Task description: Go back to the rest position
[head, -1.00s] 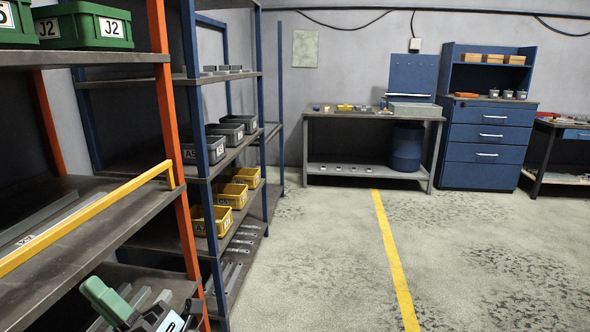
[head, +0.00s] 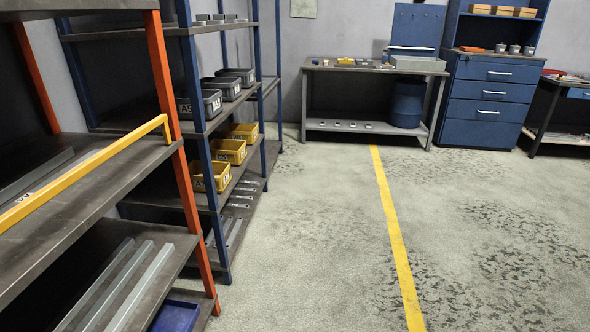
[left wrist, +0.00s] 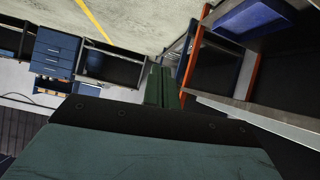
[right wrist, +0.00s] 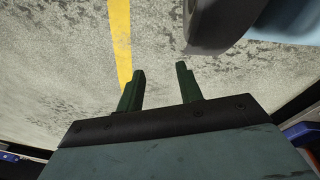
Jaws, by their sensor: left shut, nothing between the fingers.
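Neither gripper shows in the head view. In the left wrist view my left gripper (left wrist: 162,86) has its two green fingers together with nothing between them. It is in the air, with the orange-post rack (left wrist: 252,70) to its right in that picture and apart from it. In the right wrist view my right gripper (right wrist: 162,82) has its green fingers spread apart and empty, above bare floor beside the yellow floor line (right wrist: 121,40).
The orange-post rack (head: 175,150) stands close on the left, with long metal rails and a blue bin (head: 176,316) low down. Behind it is a blue rack with grey bins and yellow bins (head: 229,151). A workbench (head: 375,68) and blue drawer cabinet (head: 490,105) stand at the back. The floor ahead is clear.

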